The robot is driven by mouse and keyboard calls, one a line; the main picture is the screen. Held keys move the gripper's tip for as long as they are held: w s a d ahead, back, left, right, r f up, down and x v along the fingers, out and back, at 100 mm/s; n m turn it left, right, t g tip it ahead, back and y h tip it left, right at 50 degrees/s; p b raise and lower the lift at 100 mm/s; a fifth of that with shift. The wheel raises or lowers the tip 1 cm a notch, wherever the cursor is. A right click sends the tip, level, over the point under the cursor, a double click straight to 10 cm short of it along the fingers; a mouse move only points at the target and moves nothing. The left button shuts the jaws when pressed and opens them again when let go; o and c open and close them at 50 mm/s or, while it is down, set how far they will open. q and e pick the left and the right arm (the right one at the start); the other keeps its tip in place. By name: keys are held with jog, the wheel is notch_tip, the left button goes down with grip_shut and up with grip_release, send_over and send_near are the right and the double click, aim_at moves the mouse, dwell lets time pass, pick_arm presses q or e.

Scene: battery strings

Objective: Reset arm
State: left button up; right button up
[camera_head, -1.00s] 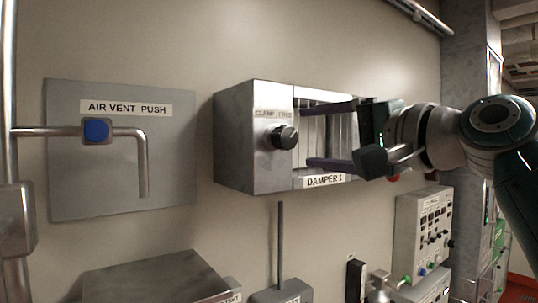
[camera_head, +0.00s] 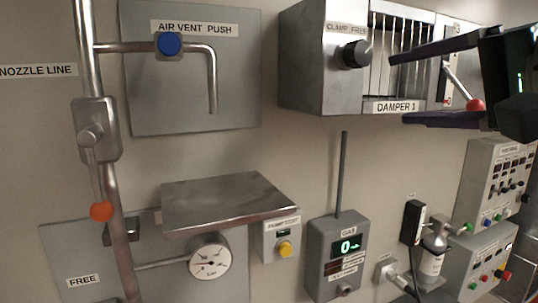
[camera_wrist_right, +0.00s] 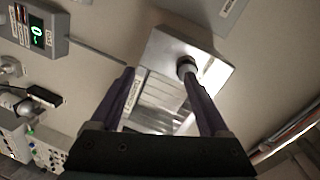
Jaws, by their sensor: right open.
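My right gripper (camera_head: 398,89) is open and empty, with two dark purple fingers pointing left in the head view. They overlap the front of the DAMPER 1 box (camera_head: 305,65), a grey metal housing with vertical slats, a black knob (camera_head: 353,54) and a lever with a red ball (camera_head: 475,104). In the right wrist view the open fingers (camera_wrist_right: 158,74) flank the damper box (camera_wrist_right: 190,48), with the knob (camera_wrist_right: 187,66) near one fingertip. No contact is clear. My left gripper is not in view.
A pipe (camera_head: 116,200) with an orange-ended lever stands at left. A metal shelf (camera_head: 225,200) juts out below the air vent panel (camera_head: 135,75). A gas meter (camera_head: 337,252) with a tall rod, a bottle (camera_head: 431,262) and control boxes (camera_head: 495,180) line the lower right.

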jog(key=s+a+f+n+g+h, duration=0.15)
jog(key=s+f+n+g, duration=0.35)
jog(key=f, duration=0.8)
jog(key=s+f+n+g+h, duration=0.1)
jog(key=s+f+n+g, duration=0.1)
jog(key=s+f, duration=0.3)
jog(key=s+f+n+g+h, duration=0.1)
jog(key=s+f, duration=0.4)
jog(key=s, duration=0.6)
jog(key=s+f+n+g+h, duration=0.2)
jog(key=s+f+n+g, duration=0.1)
jog(key=s, duration=0.5)
jog(key=shift+f+n+g, duration=0.4)
jog(key=shift+f+n, duration=0.4)
jog(key=shift+f, duration=0.1)
